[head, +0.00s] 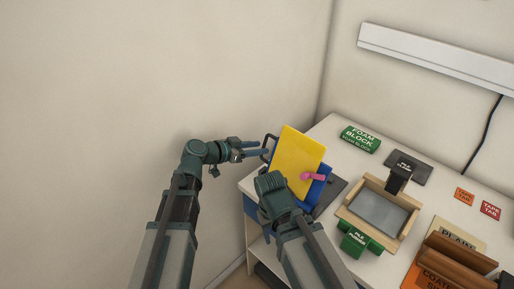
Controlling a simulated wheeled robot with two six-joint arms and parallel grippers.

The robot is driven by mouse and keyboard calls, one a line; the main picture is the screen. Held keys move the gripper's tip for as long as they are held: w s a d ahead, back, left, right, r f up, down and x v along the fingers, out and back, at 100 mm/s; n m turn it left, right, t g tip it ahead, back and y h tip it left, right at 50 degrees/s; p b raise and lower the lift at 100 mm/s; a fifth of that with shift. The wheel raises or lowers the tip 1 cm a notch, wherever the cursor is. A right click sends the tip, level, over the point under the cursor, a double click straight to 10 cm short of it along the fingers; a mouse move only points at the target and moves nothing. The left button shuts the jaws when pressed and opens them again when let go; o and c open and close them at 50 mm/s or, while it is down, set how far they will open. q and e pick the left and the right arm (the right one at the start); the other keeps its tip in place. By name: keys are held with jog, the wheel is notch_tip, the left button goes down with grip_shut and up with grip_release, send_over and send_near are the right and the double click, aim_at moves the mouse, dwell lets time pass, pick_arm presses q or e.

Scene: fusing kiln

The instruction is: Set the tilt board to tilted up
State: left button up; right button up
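The tilt board (297,156) is a yellow panel on a blue base, at the left end of the white table. The yellow panel looks sloped. A pink knob (312,176) shows at its right side, and a black handle (269,143) sticks out at its left edge. My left gripper (256,149) points right at this handle with its two fingers apart; whether they touch the handle I cannot tell. My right arm's wrist is in front of the board's lower left corner and hides part of it; its fingers are hidden.
A wooden tray (347,213) with a grey plate stands to the right, with a green block (355,241) before it. A green foam block label (361,139) and a dark block (408,168) lie at the back. Brown racks (455,262) stand at lower right. A wall is on the left.

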pick_arm(q)
jog(key=p+v, duration=0.5)
jog(key=v, duration=0.8)
jog(key=shift+a, duration=0.3)
jog(key=shift+s+r, duration=0.1)
jog(key=shift+s, duration=0.1)
